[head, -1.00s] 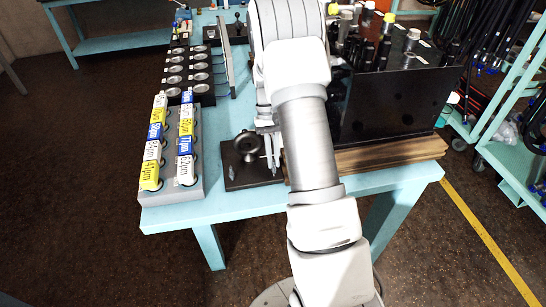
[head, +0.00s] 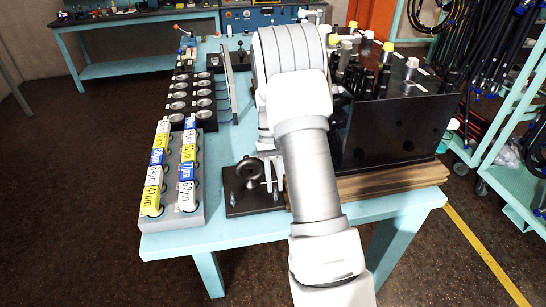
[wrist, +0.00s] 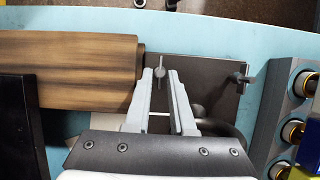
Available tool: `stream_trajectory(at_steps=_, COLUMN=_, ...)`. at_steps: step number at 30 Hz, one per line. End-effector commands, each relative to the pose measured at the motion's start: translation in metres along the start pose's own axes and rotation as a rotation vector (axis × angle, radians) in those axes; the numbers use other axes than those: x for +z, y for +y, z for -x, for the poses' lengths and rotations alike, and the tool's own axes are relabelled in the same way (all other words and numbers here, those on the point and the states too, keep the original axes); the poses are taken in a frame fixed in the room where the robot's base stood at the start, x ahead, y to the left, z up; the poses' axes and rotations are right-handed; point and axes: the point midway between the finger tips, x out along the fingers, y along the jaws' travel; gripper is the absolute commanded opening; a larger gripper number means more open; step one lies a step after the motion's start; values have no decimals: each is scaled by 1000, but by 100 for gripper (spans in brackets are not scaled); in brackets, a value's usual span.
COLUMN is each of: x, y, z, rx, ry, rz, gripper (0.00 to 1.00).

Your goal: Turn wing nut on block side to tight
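A dark base plate (head: 250,203) lies at the near edge of the blue table, with a round dark fitting (head: 249,171) on it. In the wrist view the plate (wrist: 208,68) carries a small grey metal piece (wrist: 160,70), seen edge-on, that looks like the wing nut. My gripper (wrist: 166,74) points at it with fingers apart, and the piece shows between the fingertips, nearer the left one. I cannot tell whether a finger touches it. In the head view my gripper (head: 273,176) is beside the round fitting, partly hidden by my arm.
A grey rack with labelled samples (head: 193,216) stands left of the plate. A wooden board (head: 395,183) under a black box (head: 395,130) lies to the right. A small T-shaped handle (wrist: 246,78) stands on the plate's right side in the wrist view. Bare table (head: 222,236) shows in front.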

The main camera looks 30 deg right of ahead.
Motion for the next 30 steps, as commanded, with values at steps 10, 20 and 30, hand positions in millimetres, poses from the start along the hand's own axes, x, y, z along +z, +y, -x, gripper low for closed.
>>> stream_trajectory(at_steps=10, x=-1, y=0, z=78, rx=0, ry=6, rz=-1, gripper=22)
stream_trajectory(at_steps=20, x=0, y=0, z=143, rx=0, ry=3, rz=-2, gripper=22)
stream_trajectory(at_steps=30, x=0, y=0, z=165, rx=0, ry=1, rz=-1, gripper=22)
